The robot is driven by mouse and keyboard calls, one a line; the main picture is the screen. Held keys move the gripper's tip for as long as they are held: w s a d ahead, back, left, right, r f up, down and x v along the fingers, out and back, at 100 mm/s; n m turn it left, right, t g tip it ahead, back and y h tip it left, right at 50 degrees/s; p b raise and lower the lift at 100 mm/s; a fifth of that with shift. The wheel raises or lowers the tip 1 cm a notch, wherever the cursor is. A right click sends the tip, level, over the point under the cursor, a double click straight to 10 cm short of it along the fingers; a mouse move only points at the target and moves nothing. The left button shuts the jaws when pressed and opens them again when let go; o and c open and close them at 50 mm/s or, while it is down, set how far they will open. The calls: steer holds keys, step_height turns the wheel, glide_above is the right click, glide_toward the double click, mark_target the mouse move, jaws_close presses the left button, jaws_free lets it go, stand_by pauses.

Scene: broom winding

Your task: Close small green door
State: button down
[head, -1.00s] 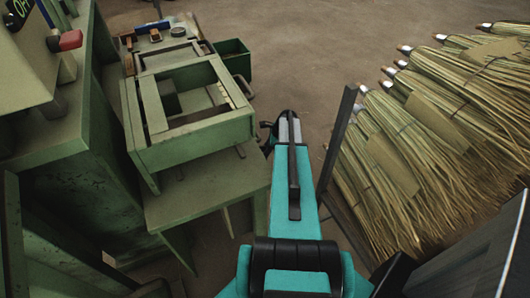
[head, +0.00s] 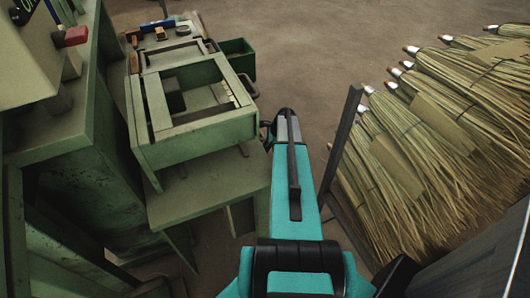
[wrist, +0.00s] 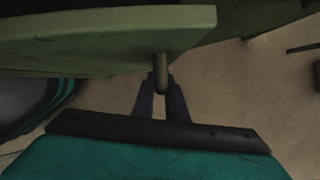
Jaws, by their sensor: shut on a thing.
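In the wrist view, a green panel (wrist: 105,42), which looks like the small door, spans the upper left. A short dark handle (wrist: 161,72) sticks out from it near its right end. My gripper (wrist: 162,82) is shut on this handle, with one dark finger on each side. In the head view, a green panel (head: 241,216) shows below the green bench (head: 190,203), just left of my teal arm. It may be the same door, partly hidden by the arm. The fingertips cannot be made out in the head view.
A green open-topped frame (head: 195,140) stands on the bench, with a green bin (head: 238,60) behind. Green machinery (head: 62,135) fills the left. Several straw brooms (head: 410,170) lean on the right beside a dark post (head: 340,140). Floor (head: 310,60) is clear ahead.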

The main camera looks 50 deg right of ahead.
steer(key=shift+d, duration=0.1)
steer(key=c, duration=1.8)
jaws_free()
steer(key=shift+o, duration=0.2)
steer(key=shift+r, duration=0.1)
steer(key=b+v, duration=0.2)
steer(key=v, duration=1.1)
steer(key=shift+r+b, duration=0.3)
steer(key=shift+b, duration=0.1)
steer(key=shift+s+d, duration=0.15)
